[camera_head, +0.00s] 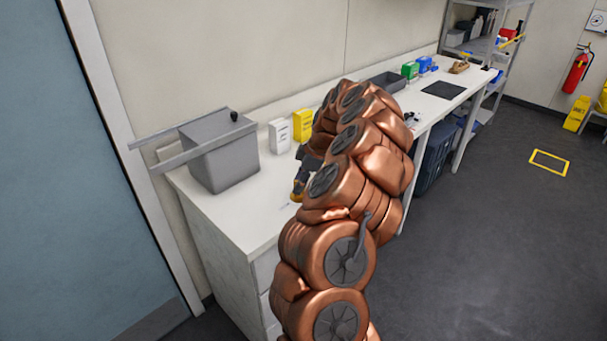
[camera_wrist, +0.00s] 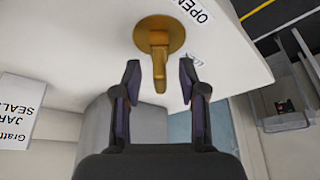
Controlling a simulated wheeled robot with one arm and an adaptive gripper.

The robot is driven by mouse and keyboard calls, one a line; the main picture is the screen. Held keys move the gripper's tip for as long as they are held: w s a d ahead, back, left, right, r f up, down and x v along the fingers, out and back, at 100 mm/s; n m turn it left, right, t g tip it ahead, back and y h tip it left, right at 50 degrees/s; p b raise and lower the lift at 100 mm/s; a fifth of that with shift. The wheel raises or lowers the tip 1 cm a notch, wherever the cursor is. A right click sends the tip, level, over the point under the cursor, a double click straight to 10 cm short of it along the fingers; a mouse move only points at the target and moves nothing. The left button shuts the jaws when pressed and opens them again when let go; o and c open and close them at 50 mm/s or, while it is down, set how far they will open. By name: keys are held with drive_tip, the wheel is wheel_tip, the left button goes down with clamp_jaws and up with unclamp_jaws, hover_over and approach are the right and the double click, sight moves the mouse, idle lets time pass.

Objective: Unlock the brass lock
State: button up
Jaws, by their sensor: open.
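The brass lock (camera_wrist: 158,36) shows in the wrist view as a round brass plate with a lever on a white surface. Its lever (camera_wrist: 159,72) points down the picture, toward my gripper. My gripper (camera_wrist: 160,80) is open, with one dark finger on each side of the lever. A gap shows between each finger and the lever. A label reading OPEN (camera_wrist: 196,11) is at the upper right of the plate, and a second, partly hidden label (camera_wrist: 196,60) is below it. In the head view my arm hides most of the gripper area.
A grey box (camera_head: 222,158) stands on the white counter's left end. White (camera_head: 279,136) and yellow (camera_head: 302,125) cartons stand near the wall. A dark grey tray (camera_head: 388,82), a green box (camera_head: 410,70) and a black mat (camera_head: 443,90) are farther along. The floor at right is mostly clear.

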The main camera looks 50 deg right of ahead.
drive_tip(key=shift+f, duration=0.1)
clamp_jaws()
idle(0.3)
